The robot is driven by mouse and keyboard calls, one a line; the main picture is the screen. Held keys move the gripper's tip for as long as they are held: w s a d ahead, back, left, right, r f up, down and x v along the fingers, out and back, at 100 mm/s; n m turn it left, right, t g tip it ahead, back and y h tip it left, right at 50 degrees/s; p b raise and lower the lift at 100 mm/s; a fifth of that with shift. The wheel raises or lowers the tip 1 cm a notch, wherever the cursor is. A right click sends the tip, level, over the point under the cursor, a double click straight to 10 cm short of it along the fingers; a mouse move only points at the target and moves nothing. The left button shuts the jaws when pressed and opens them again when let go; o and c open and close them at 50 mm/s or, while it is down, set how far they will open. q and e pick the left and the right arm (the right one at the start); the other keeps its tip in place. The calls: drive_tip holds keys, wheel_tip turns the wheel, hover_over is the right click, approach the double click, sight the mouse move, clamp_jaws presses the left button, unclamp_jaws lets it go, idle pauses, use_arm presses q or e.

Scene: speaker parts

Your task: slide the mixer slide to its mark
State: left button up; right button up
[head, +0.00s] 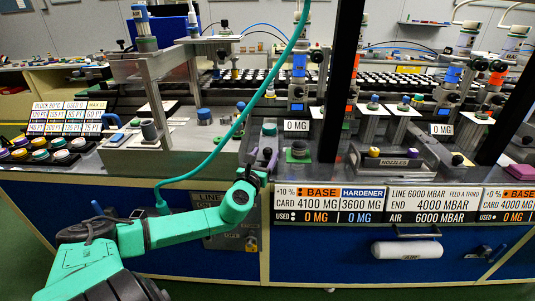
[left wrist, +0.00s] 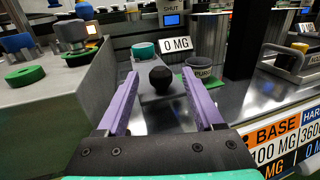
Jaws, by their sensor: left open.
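A black ball knob (left wrist: 160,77), which looks like the mixer slide's handle, stands on a grey metal strip in the left wrist view. In the head view the small dark knob (head: 267,153) shows at the bench front. My left gripper (left wrist: 160,84) is open, its two purple fingers pointing at the knob with a gap on each side. In the head view the left gripper (head: 262,162) is at the bench's front edge. A teal round cap (left wrist: 143,50) sits behind the knob. I cannot make out the slide's mark. My right gripper is not in view.
A grey cup (left wrist: 196,84) on a green base stands just right of the knob. A grey wall (left wrist: 92,85) rises close on the left. A 0 MG sign (head: 296,126) and dark posts stand near. A teal hose (head: 235,130) crosses the head view.

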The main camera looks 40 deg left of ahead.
sight(266, 153)
use_arm(q)
drive_tip(key=x, duration=0.3)
drive_tip(key=shift+w+a, duration=0.1)
drive_tip(key=shift+w, duration=0.05)
clamp_jaws()
idle(1.3)
